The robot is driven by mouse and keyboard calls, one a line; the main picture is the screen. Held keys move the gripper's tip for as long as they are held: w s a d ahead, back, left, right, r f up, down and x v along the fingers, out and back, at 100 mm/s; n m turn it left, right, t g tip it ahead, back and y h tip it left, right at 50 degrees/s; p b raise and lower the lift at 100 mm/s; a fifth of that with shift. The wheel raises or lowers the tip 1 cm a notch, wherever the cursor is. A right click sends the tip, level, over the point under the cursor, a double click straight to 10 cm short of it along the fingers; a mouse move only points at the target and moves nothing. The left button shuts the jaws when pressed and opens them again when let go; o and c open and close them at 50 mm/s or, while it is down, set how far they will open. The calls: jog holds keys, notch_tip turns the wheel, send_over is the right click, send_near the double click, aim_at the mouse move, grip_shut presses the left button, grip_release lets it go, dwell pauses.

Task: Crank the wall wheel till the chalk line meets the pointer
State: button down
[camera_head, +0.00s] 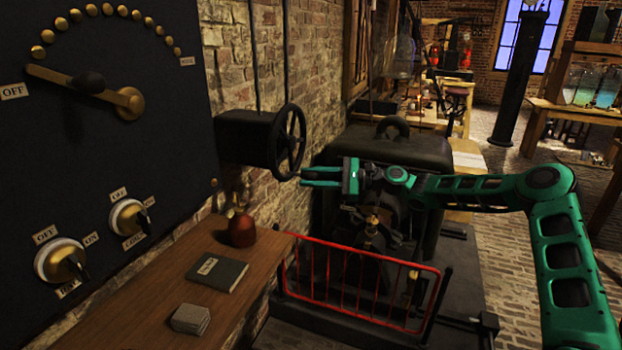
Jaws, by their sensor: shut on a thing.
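The wall wheel (301,138) is a dark spoked handwheel on the right end of a black box (245,138) fixed to the brick wall. My gripper (304,177) reaches in from the right, with its green fingers at the lower edge of the wheel. It is shut on the wheel, near the bottom of the rim. The exact grip point is too small and dark to make out. I cannot make out a chalk line or a pointer on the wheel or box in this view.
A wooden bench (130,300) with a red-brown bottle (241,229), a book (217,273) and a pale block (190,319) stands below the wheel. A red railing (350,315) fronts dark machinery under my arm. A switch panel (100,180) fills the left.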

jog(key=shift+d+f, duration=0.15)
jog(key=shift+f, duration=0.2)
jog(key=c, duration=1.5)
grip_release()
jog(key=shift+o, duration=0.3)
jog(key=shift+r, duration=0.15)
jog(key=s+d, duration=0.1)
jog(key=d, duration=0.9)
jog(key=shift+s+d, duration=0.2)
jog(key=shift+d, duration=0.1)
jog(key=shift+r, duration=0.1)
